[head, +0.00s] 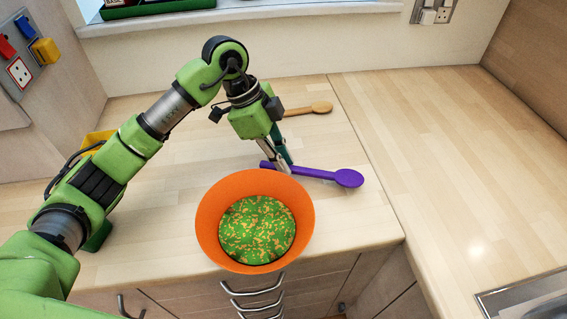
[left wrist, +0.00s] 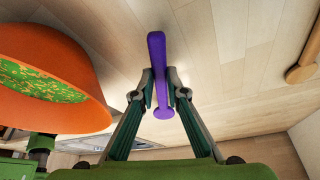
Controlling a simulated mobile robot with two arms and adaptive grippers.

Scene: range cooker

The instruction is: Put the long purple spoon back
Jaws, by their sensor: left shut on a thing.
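The long purple spoon (head: 318,174) is on or just above the wooden worktop, behind and to the right of the orange bowl (head: 207,222). Its bowl end points right in the head view. My left gripper (head: 281,163) reaches down over the handle near its left end and is shut on it. In the left wrist view the purple spoon (left wrist: 158,75) passes between the two fingers (left wrist: 161,84). I cannot tell whether the spoon touches the worktop. The orange bowl (left wrist: 75,75) holds green and orange bits. My right gripper is out of view.
A wooden spoon (head: 318,108) lies behind my left gripper. A yellow container (head: 97,140) is partly hidden behind my left arm. A sink edge (head: 520,298) is at the lower right. The worktop on the right is clear. Drawers with metal handles (head: 254,292) are below the front edge.

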